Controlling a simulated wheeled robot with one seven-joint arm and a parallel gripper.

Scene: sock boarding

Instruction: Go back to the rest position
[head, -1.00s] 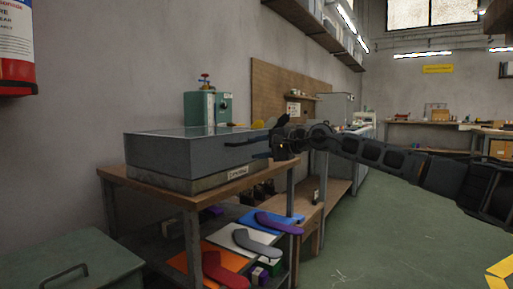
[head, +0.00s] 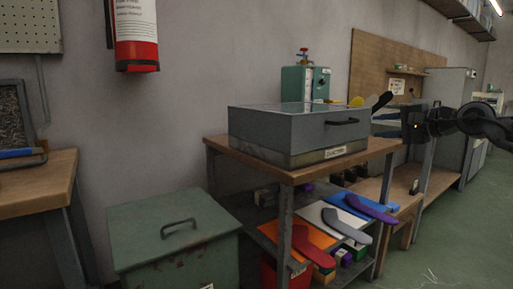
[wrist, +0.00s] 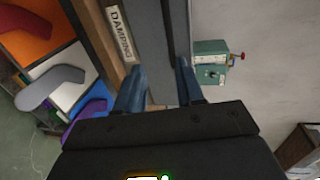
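My gripper (head: 378,122) is at the right in the head view, just right of the grey box marked "DAMPING" (head: 265,130) and its black front handle (head: 342,122). In the wrist view my gripper (wrist: 160,68) has its two bluish fingers spread apart, with nothing held between them. The grey box (wrist: 152,25) shows beyond the fingers. In the head view the box stands on a wooden-topped bench (head: 290,174) with its lid down.
Orange, white and blue panels with red (head: 313,250), grey (head: 345,226) and purple (head: 372,209) foot-shaped boards lie on the bench's lower shelf. A green chest (head: 170,235) stands left. A teal device (head: 305,82) is behind the box. Open floor (head: 450,225) lies right.

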